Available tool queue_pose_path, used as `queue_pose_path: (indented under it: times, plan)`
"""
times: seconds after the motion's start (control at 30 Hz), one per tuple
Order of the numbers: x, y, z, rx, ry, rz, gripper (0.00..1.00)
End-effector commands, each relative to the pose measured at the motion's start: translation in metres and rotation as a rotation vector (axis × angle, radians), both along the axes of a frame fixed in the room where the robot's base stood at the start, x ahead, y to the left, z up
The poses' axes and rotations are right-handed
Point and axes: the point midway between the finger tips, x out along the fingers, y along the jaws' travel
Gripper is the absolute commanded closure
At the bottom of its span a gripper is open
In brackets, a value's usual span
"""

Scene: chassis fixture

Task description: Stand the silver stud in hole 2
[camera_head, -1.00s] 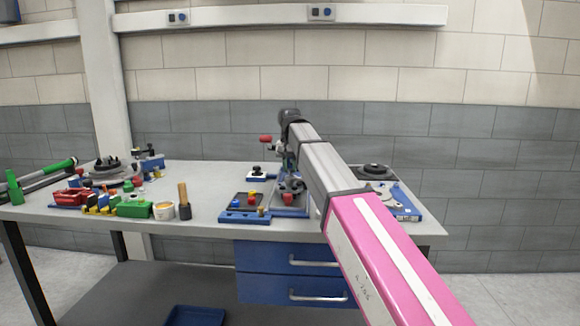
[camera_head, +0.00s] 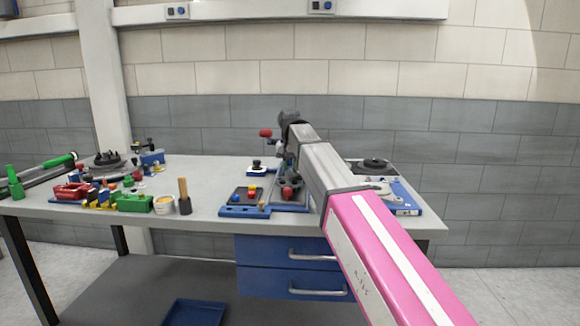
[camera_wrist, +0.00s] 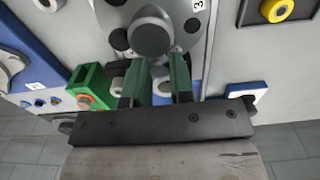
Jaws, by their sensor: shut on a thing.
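In the wrist view my gripper (camera_wrist: 157,68) has its green fingers shut on the silver stud (camera_wrist: 150,38). The stud shows as a grey, round-ended piece at the fingertips, over a grey plate (camera_wrist: 180,48) with dark round holes. A label "3" is on the plate, right of the stud. The stud hides what lies straight below it, so I cannot tell which hole it is over or whether it touches the plate. In the head view my arm hides most of the gripper and fixture.
In the wrist view a green block (camera_wrist: 90,86) with an orange centre stands close left of the fingers. A white-and-blue pad (camera_wrist: 246,91) lies right, and a yellow ring (camera_wrist: 277,9) upper right. In the head view several tools and a wooden-handled tool (camera_head: 184,195) occupy the bench's left.

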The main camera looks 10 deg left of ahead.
Motion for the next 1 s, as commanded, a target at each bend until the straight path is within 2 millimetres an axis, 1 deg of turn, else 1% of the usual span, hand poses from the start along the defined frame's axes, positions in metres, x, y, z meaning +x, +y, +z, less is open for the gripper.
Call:
queue_pose_path:
  times: [0.47,0.87,0.9,0.93,1.0]
  plan:
    - [0.0001,0.0000,-0.0031,0.000,0.000,0.000,1.00]
    - [0.0001,0.0000,-0.0098,0.000,0.000,0.000,1.00]
    - [0.0002,0.0001,-0.0101,0.000,0.000,0.000,0.75]
    - [0.0003,0.0001,-0.0100,0.000,0.000,0.000,0.70]
    - [0.0002,0.0001,-0.0099,0.000,0.000,0.000,0.70]
